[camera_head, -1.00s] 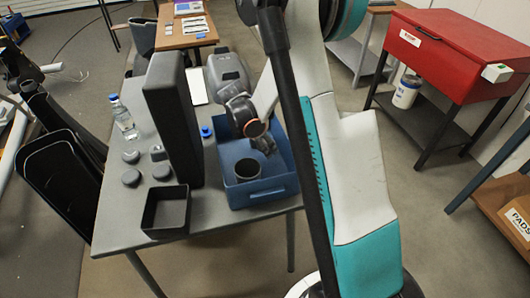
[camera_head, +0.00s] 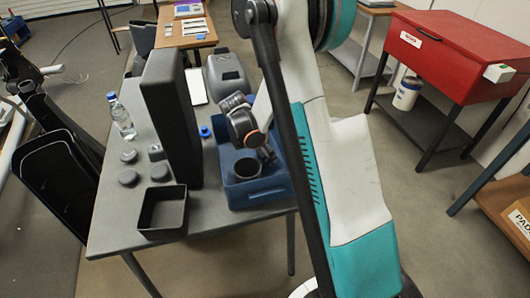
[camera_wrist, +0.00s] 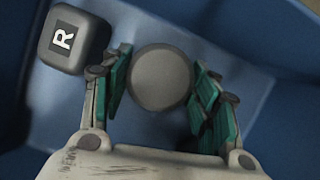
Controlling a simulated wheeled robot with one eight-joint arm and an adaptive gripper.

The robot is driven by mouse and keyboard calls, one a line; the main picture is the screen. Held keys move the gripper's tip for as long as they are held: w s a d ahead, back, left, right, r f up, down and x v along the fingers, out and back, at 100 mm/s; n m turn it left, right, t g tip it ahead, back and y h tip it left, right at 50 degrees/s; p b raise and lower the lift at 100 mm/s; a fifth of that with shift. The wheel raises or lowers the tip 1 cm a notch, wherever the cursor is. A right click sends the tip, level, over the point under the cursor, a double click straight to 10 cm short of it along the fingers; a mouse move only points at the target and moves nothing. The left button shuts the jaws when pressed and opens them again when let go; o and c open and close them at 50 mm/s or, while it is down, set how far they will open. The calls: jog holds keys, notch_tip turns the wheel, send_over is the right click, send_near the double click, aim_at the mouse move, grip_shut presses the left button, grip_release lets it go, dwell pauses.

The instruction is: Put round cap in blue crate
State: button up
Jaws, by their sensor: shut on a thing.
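In the wrist view my gripper (camera_wrist: 162,85) is shut on a round grey cap (camera_wrist: 160,80), with teal pads on both sides of it. The blue crate (camera_wrist: 262,135) lies below and around the cap in that view. In the head view the blue crate (camera_head: 262,192) stands on the grey table, and my wrist reaches in over it. The cap and fingertips are hard to make out there. A dark block marked R (camera_wrist: 72,40) lies in the crate, left of my gripper.
A tall dark panel (camera_head: 172,118) stands left of the crate. An open black box (camera_head: 162,212), several small dark caps (camera_head: 129,178), a water bottle (camera_head: 122,118) and a blue-topped item (camera_head: 205,132) are on the table. A grey rounded case (camera_head: 226,76) stands behind the crate.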

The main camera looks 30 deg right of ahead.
jog(key=o, duration=1.6)
jog(key=shift+r, duration=0.1)
jog(key=shift+r, duration=0.25)
jog(key=p+v, duration=0.5)
jog(key=v, duration=0.8)
jog(key=s+a+r+m+t+y, duration=0.1)
jog(key=s+a+r+m+t, duration=0.2)
jog(key=r, duration=0.4)
jog(key=s+a+r+m+t+y, duration=0.1)
jog(key=s+a+r+m, duration=0.2)
jog(key=s+r+m, duration=0.25)
jog(key=shift+s+a+r+m+t+y, duration=0.55)
jog(key=shift+s+a+r+m, duration=0.35)
jog(key=shift+s+m, duration=0.85)
jog(key=shift+s+a+r+m+t+y, duration=0.3)
jog(key=shift+s+a+r+m+t, duration=0.6)
jog(key=shift+s, duration=1.6)
jog(key=shift+s+a+r+m+t+y, duration=0.5)
jog(key=shift+s+a+m, duration=0.7)
jog(key=shift+s+m, duration=0.65)
jog(key=shift+s+r+n, duration=0.1)
jog(key=shift+s+n, duration=0.15)
